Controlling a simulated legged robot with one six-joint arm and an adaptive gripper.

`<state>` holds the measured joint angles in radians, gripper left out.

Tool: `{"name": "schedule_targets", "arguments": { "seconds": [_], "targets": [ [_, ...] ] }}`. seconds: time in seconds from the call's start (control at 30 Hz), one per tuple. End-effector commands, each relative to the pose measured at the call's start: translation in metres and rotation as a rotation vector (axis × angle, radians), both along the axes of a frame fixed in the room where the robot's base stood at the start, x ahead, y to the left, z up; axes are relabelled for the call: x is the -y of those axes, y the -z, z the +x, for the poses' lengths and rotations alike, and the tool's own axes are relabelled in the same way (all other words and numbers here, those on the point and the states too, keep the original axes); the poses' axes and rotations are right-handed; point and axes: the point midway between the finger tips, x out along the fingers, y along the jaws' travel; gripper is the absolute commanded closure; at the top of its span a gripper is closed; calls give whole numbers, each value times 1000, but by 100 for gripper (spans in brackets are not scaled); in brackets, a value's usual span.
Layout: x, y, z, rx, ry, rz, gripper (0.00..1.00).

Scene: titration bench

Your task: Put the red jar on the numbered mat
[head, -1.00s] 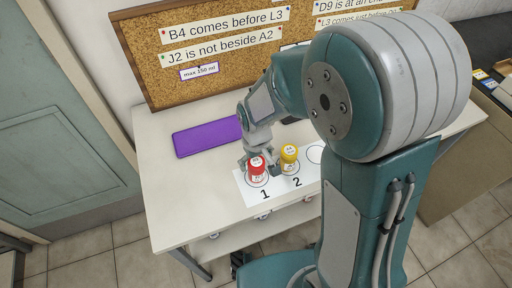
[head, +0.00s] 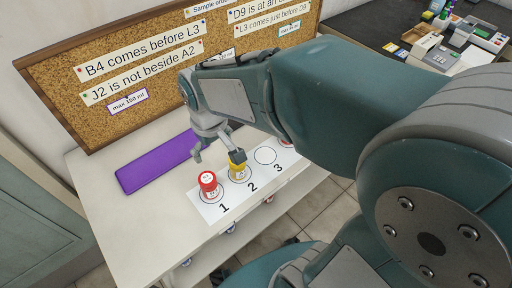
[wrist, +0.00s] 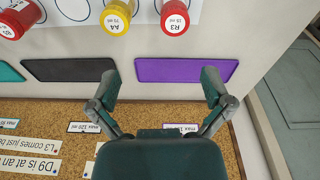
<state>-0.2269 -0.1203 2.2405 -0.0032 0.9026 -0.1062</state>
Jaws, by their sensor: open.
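A red jar (head: 208,182) labelled R3 (wrist: 175,17) stands upright on circle 1 of the white numbered mat (head: 236,201). A yellow jar (head: 237,171) labelled A4 (wrist: 117,15) stands on circle 2. Circle 3 is empty. Another red jar (wrist: 16,18) stands farther along the mat; in the head view my arm hides most of it. My gripper (head: 218,154) is open and empty, on the board side of the jars, apart from the red jar. One fingertip overlaps the yellow jar in the head view. In the wrist view my gripper (wrist: 160,88) spans the purple mat with nothing between its fingers.
A purple mat (head: 150,168) lies behind the jars, with a black mat (wrist: 68,70) beside it. A corkboard (head: 60,100) with paper notes stands along the table's back. The table's left part is clear. A dark bench with equipment (head: 432,52) is at the right.

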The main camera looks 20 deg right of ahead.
Motion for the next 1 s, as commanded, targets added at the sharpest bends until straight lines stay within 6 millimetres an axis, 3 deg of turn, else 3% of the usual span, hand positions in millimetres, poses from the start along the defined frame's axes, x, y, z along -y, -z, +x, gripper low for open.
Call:
{"name": "schedule_targets", "arguments": {
  "seconds": [0.03, 0.2, 0.5, 0.67, 1.0],
  "targets": [
    [11, -14, -9, 42, 36, 11, 0],
    [39, -45, -40, 158, 141, 39, 0],
    [72, -74, -94, 336, 298, 71, 0],
    [76, -76, -103, 368, 328, 78, 0],
    [76, -76, -103, 368, 328, 78, 0]
  ]
}}
